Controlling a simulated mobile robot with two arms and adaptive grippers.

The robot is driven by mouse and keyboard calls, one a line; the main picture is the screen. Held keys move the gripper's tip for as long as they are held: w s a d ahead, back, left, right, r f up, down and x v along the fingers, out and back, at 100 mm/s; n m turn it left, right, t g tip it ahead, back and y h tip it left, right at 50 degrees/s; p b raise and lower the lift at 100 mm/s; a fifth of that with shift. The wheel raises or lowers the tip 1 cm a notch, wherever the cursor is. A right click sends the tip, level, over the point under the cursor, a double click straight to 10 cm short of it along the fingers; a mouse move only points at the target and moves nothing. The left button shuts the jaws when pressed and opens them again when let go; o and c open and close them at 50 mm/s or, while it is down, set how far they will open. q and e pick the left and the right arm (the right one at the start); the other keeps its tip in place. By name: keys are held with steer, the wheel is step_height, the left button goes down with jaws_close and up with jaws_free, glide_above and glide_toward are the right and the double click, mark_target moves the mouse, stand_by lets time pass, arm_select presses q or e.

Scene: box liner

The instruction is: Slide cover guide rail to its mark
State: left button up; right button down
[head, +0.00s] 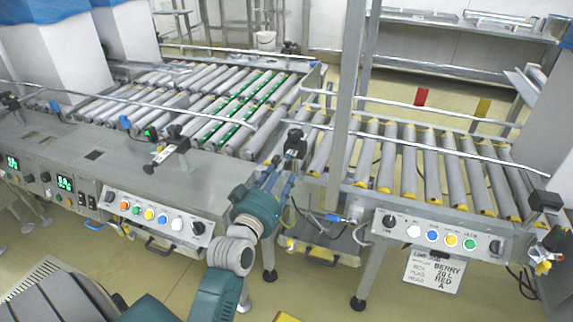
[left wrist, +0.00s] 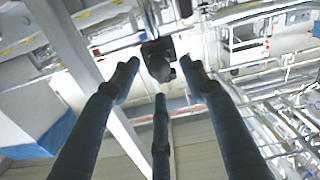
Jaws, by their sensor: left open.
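A thin metal guide rail (head: 420,146) runs along the near side of the right roller conveyor. A black clamp knob (head: 296,141) stands near its left end. My left gripper (head: 282,168) points up toward this knob from the near side. In the left wrist view its fingers (left wrist: 160,72) are spread, and a black knob (left wrist: 158,60) shows between and beyond the tips. I cannot tell whether any finger touches it. Another black knob (head: 545,201) is at the rail's right end. I cannot make out a mark for the rail. My right gripper is not in view.
The right conveyor (head: 440,165) and left conveyor (head: 215,95) have grey rollers. A grey post (head: 348,90) rises close behind my left gripper. Control panels with buttons (head: 150,214) (head: 440,236) line the near side. Tall white boxes (head: 35,55) stand at the left. Floor below is partly clear.

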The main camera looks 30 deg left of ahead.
mark_target(286, 168)
arm_select(q)
steer(key=shift+x, duration=2.15)
jaws_close()
